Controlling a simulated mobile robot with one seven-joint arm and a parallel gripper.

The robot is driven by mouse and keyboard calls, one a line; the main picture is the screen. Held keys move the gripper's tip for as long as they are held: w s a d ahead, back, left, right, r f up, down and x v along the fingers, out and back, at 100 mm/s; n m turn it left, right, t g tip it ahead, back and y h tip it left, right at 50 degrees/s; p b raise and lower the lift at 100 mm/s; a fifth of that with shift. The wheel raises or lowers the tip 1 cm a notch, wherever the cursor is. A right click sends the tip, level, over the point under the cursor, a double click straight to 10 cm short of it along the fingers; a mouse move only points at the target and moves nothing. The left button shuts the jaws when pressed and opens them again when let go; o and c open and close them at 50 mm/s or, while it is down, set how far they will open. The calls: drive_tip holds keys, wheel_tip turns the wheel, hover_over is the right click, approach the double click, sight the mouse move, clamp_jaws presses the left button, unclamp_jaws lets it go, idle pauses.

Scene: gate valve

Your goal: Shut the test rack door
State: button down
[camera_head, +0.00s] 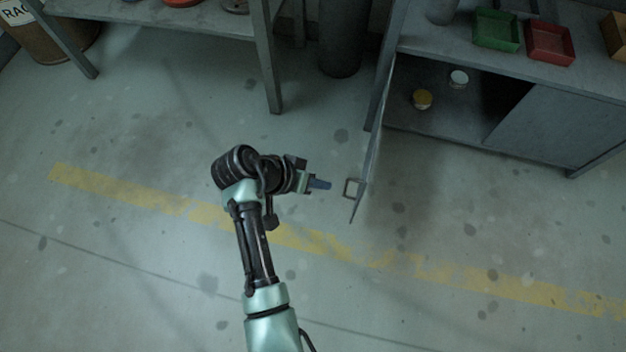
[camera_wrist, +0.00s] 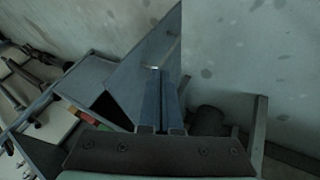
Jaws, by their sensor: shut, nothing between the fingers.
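The test rack door (camera_head: 371,160) is a thin grey panel that stands swung open from the rack (camera_head: 565,118), seen almost edge-on in the head view. A small square handle (camera_head: 352,188) juts from its left face near the free edge. My gripper (camera_head: 328,184) is shut and empty, just left of the handle with a small gap. In the wrist view the door (camera_wrist: 146,75) rises beyond my gripper (camera_wrist: 160,72), whose blue fingers are together. The fingertips partly hide the door there, and the handle shows only as a thin pale bar by them.
A green tray (camera_head: 496,31) and a red tray (camera_head: 550,44) sit on top. A workbench (camera_head: 160,17) and a dark cylinder (camera_head: 340,45) stand behind. The floor around the door is clear.

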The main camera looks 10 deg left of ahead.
drive_tip(key=w+d+f+b, duration=0.1)
drive_tip(key=d+f+b, duration=0.3)
drive_tip(key=d, duration=0.2)
drive_tip(key=shift+w+d, duration=0.15)
drive_tip(key=shift+w, duration=0.25)
